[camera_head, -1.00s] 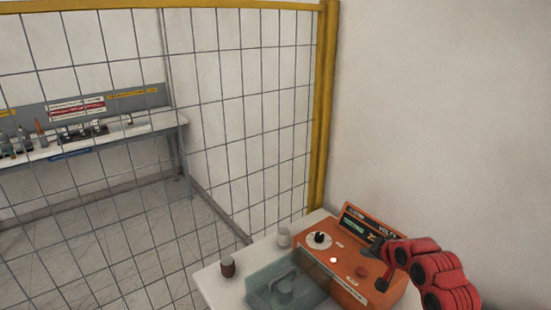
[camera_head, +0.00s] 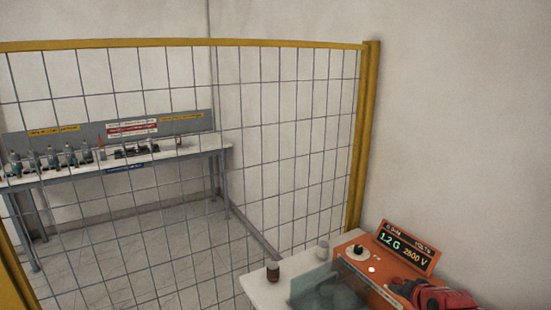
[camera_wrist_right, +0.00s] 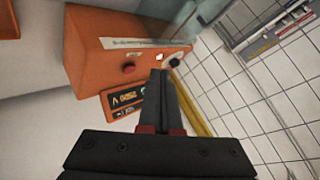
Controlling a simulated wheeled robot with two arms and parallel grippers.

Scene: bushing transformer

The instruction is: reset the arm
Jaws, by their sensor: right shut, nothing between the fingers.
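My right gripper (camera_head: 402,287) is low at the right in the head view, over the front of the orange tester (camera_head: 357,265). The right arm is red there, and part of it is cut off by the bottom edge. In the right wrist view my two dark fingers (camera_wrist_right: 160,78) are together and hold nothing. The orange tester (camera_wrist_right: 95,50) shows beyond them, with a red button (camera_wrist_right: 129,68) and a dark knob (camera_wrist_right: 174,62). I cannot tell whether the fingertips touch it. The tester's display (camera_head: 404,248) reads 1.2 G and 2500 V. My left gripper is not in view.
A yellow-framed mesh fence (camera_head: 369,140) stands behind. Beyond it is a bench (camera_head: 190,152) with several parts.

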